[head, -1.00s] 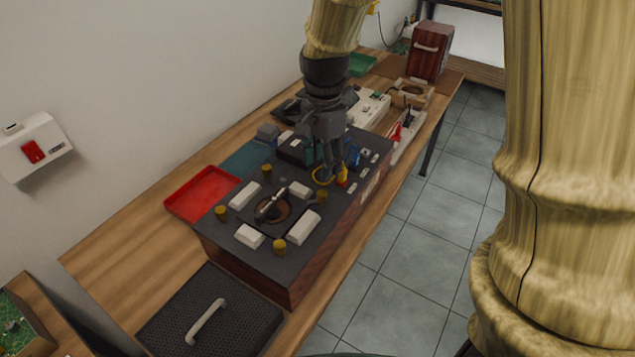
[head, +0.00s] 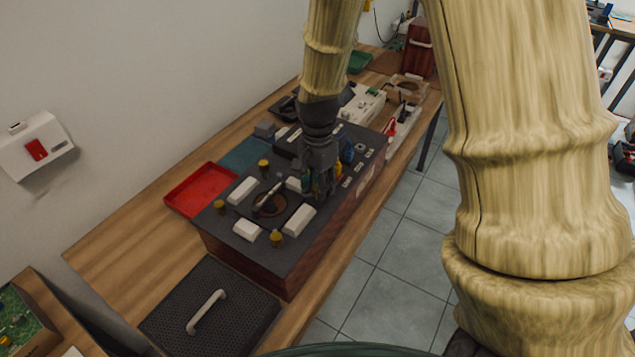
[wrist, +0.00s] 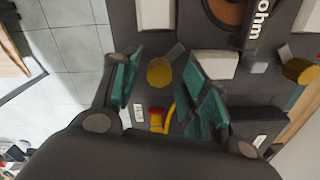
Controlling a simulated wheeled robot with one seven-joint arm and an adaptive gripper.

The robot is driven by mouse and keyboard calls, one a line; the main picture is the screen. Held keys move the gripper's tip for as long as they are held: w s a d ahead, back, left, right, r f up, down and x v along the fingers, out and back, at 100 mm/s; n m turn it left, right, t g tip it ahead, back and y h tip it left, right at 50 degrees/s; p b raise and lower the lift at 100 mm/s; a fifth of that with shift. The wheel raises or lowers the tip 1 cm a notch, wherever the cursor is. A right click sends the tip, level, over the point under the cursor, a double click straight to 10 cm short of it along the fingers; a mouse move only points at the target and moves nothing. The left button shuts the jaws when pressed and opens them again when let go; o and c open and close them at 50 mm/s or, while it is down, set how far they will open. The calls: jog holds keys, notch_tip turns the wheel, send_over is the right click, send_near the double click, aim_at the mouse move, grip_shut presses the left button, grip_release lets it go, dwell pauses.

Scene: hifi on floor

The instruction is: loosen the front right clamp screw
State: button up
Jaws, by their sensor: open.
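The hifi unit (head: 250,262) is a dark-topped box on the bench, with a speaker cone, white blocks and brass clamp screws around it. One brass clamp screw (wrist: 159,73) shows between my fingers in the wrist view; my gripper hides it in the head view. My gripper (head: 320,192) points down over the right side of the top. In the wrist view my gripper (wrist: 162,68) is open, teal finger pads either side of that screw; contact cannot be told. Other brass screws stand at the near corner (head: 277,239), left (head: 219,207) and back (head: 264,165).
A yellow cable with a red plug (wrist: 157,118) lies close to the screw. A red tray (head: 197,190) is left of the unit. A black perforated panel with a handle (head: 207,312) lies in front. Tiled floor is open to the right.

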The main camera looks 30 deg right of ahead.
jog(key=shift+s+r, duration=0.1)
jog(key=shift+s, duration=0.1)
jog(key=shift+w, duration=0.1)
grip_shut()
